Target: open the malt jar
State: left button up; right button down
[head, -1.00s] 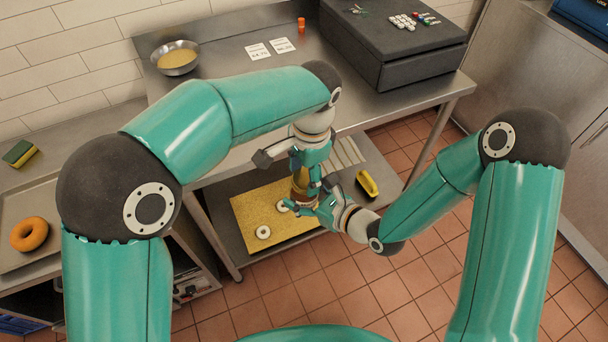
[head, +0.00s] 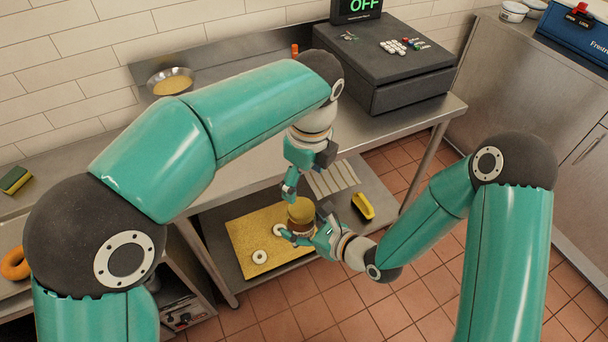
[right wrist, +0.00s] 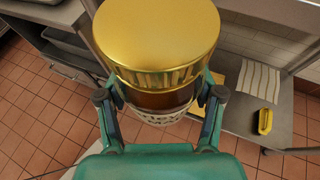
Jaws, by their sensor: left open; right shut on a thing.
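The malt jar has a dark brown body (head: 302,227) and a gold lid (head: 301,209). My right gripper (head: 303,239) is shut around the jar body and holds it upright above the lower shelf. In the right wrist view the gold lid (right wrist: 157,35) sits on top of the brown body (right wrist: 158,100), with a finger on each side of the body. My left gripper (head: 290,190) is open and empty, pointing down just above and left of the lid, apart from it in the head view.
Below lie a yellow board (head: 242,240) with white rings (head: 260,257), a striped cloth (head: 333,178) and a yellow tub (head: 363,206). The steel worktop above carries a bowl (head: 171,82) and a dark register (head: 385,65). Tiled floor at front right is clear.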

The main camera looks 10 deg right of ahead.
aim_at(300, 206)
pick_arm(q)
jog(key=shift+f+m, duration=0.4)
jog(key=shift+m, duration=0.2)
jog(key=shift+w+a+f, duration=0.1)
jog(key=shift+w+f, duration=0.05)
jog(key=shift+f, duration=1.6)
jog(key=shift+w+a+f, duration=0.1)
jog(key=shift+w+f, duration=0.05)
jog(key=shift+f, duration=1.55)
grip_shut()
jog(key=n, duration=0.4)
